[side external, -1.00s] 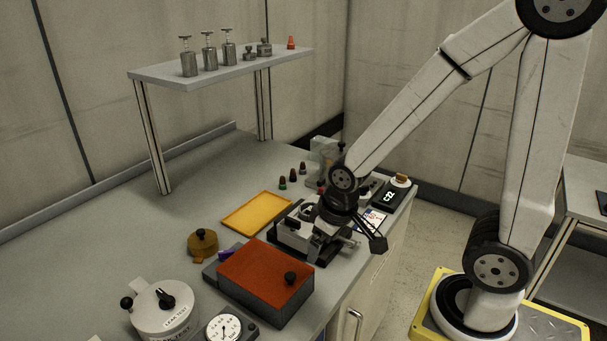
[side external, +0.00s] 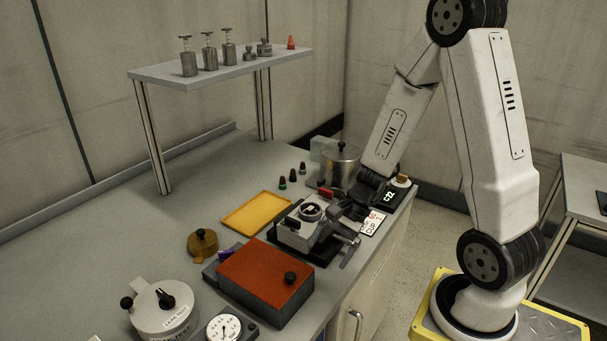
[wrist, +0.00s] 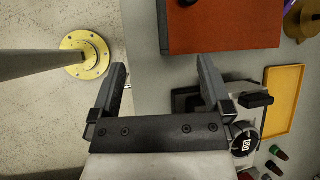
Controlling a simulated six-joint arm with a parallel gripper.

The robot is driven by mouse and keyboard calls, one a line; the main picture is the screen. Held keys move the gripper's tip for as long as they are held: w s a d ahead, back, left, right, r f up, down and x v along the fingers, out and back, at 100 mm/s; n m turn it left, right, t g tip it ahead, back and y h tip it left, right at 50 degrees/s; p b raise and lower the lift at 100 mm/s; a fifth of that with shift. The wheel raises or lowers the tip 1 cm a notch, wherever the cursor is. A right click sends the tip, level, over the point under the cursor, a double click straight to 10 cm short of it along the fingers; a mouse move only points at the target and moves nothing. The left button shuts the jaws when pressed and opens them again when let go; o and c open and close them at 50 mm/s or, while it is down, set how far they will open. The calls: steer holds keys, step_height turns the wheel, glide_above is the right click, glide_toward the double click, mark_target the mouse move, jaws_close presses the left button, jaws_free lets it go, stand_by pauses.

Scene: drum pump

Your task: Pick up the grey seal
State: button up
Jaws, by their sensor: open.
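I cannot pick out a grey seal for certain in either view. A grey clamp fixture (side external: 295,235) stands on the bench with a dark round part (side external: 311,210) on its top. My gripper (wrist: 162,65) is open, with nothing visible between its fingers. In the side external view my gripper (side external: 352,207) is just right of the fixture, beside the white cup card (side external: 373,223). In the wrist view the right finger overlaps part of the fixture, and the left finger is over the floor.
A box with a red-orange lid (side external: 265,272) stands in front of the fixture. A yellow tray (side external: 257,213) lies behind it. A metal pot (side external: 341,165), small coloured cones (side external: 292,176) and a display box (side external: 389,194) stand farther back.

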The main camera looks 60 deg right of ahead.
steer(key=w+d+m+t+y, duration=0.1)
steer(key=w+d+m+t, duration=0.35)
steer(key=m, duration=0.35)
steer(key=m+t+h, duration=0.4)
steer(key=m+t, duration=0.2)
steer(key=m, duration=0.2)
glide_toward(311, 209)
steer(key=w+f, duration=0.1)
steer(key=shift+x, duration=4.2)
steer(key=shift+r, duration=0.15)
steer(key=c, duration=1)
steer(key=shift+o, duration=0.2)
steer(key=shift+r, duration=0.15)
steer(key=shift+r, duration=4.85)
